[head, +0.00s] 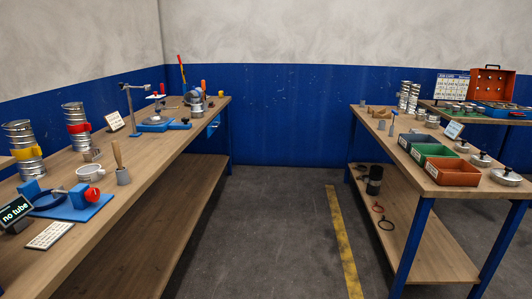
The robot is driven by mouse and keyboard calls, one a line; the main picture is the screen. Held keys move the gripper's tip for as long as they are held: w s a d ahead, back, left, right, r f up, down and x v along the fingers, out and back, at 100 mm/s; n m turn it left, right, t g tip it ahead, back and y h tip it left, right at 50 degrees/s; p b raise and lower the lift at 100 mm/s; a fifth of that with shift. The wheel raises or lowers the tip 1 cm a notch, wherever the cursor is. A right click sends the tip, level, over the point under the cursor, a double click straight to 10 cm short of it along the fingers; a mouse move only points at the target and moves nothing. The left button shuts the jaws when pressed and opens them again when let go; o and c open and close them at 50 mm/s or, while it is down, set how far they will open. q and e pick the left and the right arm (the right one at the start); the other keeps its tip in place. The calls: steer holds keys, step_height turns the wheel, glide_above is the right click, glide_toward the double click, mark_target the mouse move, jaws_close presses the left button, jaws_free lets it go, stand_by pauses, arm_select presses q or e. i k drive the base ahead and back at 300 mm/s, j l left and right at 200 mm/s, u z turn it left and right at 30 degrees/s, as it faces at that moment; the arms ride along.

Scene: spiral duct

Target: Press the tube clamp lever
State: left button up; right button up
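No part is labelled as the tube clamp, and I cannot tell for sure which lever is its own. A blue fixture (88,212) with a red knob (92,195) lies at the near end of the left bench, beside a display (14,213) reading "no tube". At the bench's far end stands a grey metal device (196,100) with a short red handle (203,86). A long upright red-tipped lever (181,66) rises just left of it. Both are small in view. Neither of my grippers is in view.
The left bench (150,155) also holds spiral duct pieces (76,128) and a blue-based stand (156,123). The right bench (408,165) carries blue, green and red bins (452,170). The floor aisle (275,220) between them is clear, with a yellow stripe (341,240).

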mark_target(184, 72)
steer(key=i, duration=2.7)
steer(key=i+u, duration=0.1)
steer(key=i, duration=0.4)
steer(key=i+l+u, duration=0.15)
steer(key=i, duration=0.35)
steer(key=i+l+u, duration=0.1)
steer(key=i, duration=0.4)
